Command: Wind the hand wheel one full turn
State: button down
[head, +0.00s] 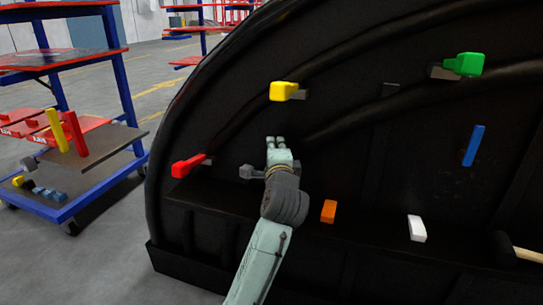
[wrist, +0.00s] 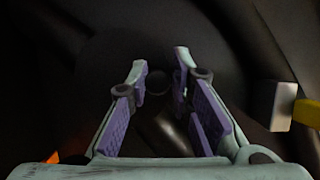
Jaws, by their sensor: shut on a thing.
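My gripper (head: 277,141) reaches up against the dark nosecone panel in the head view, between a yellow handle and a grey piece. In the wrist view, my gripper (wrist: 160,66) has its purple-padded fingers on either side of a small dark round knob (wrist: 157,82). It is shut on this knob. A dark round shape (wrist: 100,62) behind the fingers looks like the hand wheel, but its rim blends into the black panel. In the head view my gripper and arm hide the wheel, so how far it is turned cannot be told.
Around my gripper are a yellow handle (head: 283,91), a red handle (head: 184,166), a grey piece (head: 248,172) and an orange block (head: 329,211). Green (head: 468,64), blue (head: 473,146) and white (head: 416,228) pieces sit farther right. A blue-framed cart (head: 75,205) stands left.

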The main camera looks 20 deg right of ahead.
aim_at(295, 158)
jog(key=shift+s+d+f+m+t+h+b, duration=0.5)
jog(key=shift+m+h+b, duration=1.4)
jog(key=shift+m, duration=2.3)
jog(key=shift+s+d+f+m+g+h+b, duration=0.15)
jog(key=shift+d+f+m+h+b, duration=0.7)
jog(key=shift+m+b, duration=2.6)
jog(key=shift+s+d+f+m+t+h+b, duration=0.3)
jog(key=shift+f+m+h+b, duration=1)
jog(key=shift+m, duration=3.65)
jog(key=shift+r+h, duration=0.35)
jog(key=shift+h, duration=0.2)
jog(key=c, duration=1.6)
grip_release()
jog(key=shift+s, duration=0.1)
jog(key=shift+o, duration=0.6)
jog(key=shift+f, duration=0.1)
jog(key=shift+s+d, duration=0.1)
jog(key=shift+s, duration=0.05)
jog(key=v, duration=1.2)
